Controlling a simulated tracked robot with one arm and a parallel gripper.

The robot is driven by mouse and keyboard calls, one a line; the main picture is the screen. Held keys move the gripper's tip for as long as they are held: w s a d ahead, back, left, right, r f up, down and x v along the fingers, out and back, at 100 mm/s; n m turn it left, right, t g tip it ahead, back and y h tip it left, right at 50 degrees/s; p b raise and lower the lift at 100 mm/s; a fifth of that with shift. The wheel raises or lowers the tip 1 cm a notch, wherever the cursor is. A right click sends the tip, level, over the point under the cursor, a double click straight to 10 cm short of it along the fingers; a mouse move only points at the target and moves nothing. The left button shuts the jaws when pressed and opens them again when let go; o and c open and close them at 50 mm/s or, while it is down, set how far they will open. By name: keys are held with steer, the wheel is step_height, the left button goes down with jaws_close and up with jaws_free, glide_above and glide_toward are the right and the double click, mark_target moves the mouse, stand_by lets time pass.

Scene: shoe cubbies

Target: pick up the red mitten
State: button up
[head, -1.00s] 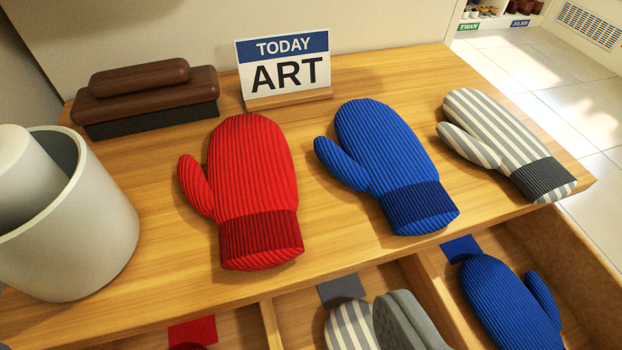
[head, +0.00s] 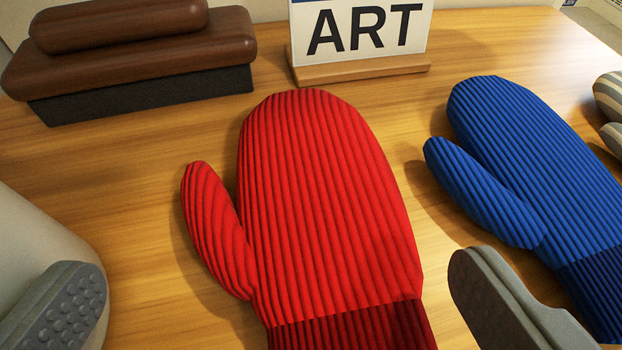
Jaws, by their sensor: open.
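The red mitten (head: 325,200) lies flat on the wooden top, fingers end away from me, thumb to the left, dark red cuff at the bottom edge of the view. My gripper (head: 275,300) is open, with one grey finger at the lower left and one at the lower right. The fingers stand on either side of the mitten's lower part, apart from it in the picture. The end of the cuff is cut off by the frame. I cannot tell how high the fingers are above the wood.
A blue mitten (head: 525,190) lies to the right, partly behind my right finger. A grey striped mitten (head: 610,105) shows at the right edge. A brown-topped eraser (head: 135,60) and an ART sign (head: 362,30) stand behind. A pale container (head: 40,235) is at the left.

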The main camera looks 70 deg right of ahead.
mark_target(289, 223)
steer(key=b+x, duration=0.2)
steer(key=x, duration=0.3)
steer(key=shift+s+d+f, duration=0.15)
steer(key=shift+s, duration=0.05)
steer(key=c, duration=0.7)
